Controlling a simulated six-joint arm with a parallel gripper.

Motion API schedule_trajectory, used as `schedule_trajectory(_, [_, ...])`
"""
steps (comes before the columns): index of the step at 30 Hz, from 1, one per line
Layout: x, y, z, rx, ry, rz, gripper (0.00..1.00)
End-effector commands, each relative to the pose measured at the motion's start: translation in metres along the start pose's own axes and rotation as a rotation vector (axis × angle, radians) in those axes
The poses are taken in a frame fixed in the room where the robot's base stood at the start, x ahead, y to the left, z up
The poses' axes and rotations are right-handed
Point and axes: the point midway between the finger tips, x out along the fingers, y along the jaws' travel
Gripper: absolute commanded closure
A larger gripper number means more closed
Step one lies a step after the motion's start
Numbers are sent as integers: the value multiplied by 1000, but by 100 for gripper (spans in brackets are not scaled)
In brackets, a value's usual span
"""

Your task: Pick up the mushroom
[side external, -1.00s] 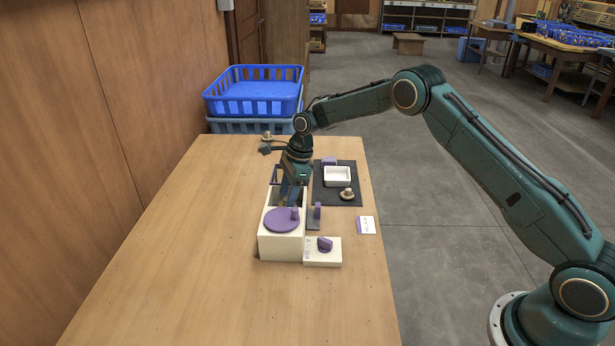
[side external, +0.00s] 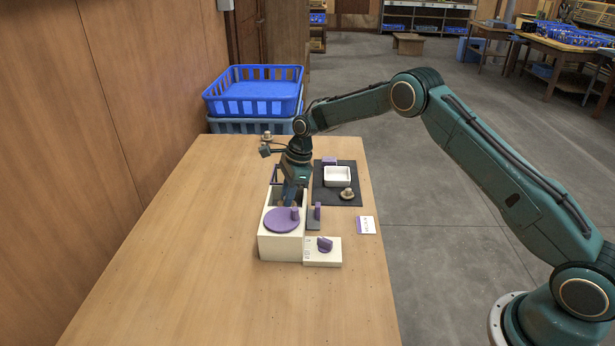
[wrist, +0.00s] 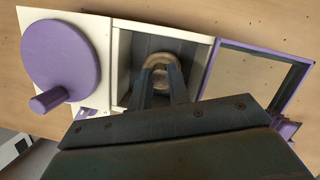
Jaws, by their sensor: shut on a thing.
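A tan, rounded mushroom (wrist: 161,73) sits between my fingertips inside the open compartment of the cream box (wrist: 122,45) in the wrist view. My gripper (wrist: 161,82) is shut on it, and the fingers hide part of it. In the side external view my gripper (side external: 289,199) reaches down into the cream box (side external: 280,247), and the held mushroom is hidden there. Another brown mushroom (side external: 347,194) lies on the dark mat (side external: 321,200). A further small mushroom-like thing (side external: 267,135) shows at the back of the table.
A purple-framed clear panel (wrist: 252,78) adjoins the compartment. A white tray (side external: 337,177) is on the mat. Blue crates (side external: 252,107) stand behind. The table's left is clear.

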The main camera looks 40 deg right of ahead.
Motion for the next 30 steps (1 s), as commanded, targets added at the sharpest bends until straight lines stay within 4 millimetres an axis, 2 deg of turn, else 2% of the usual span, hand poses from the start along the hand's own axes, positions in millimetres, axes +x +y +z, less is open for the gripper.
schedule_trajectory(11, [-10, 0, 3, 0, -1, -2, 93])
schedule_trajectory(17, [-33, -1, 9, -1, -1, -2, 93])
schedule_trajectory(24, [-70, -1, 19, 0, -1, -3, 93])
schedule_trajectory(30, [-90, -1, 25, 0, -1, -2, 93])
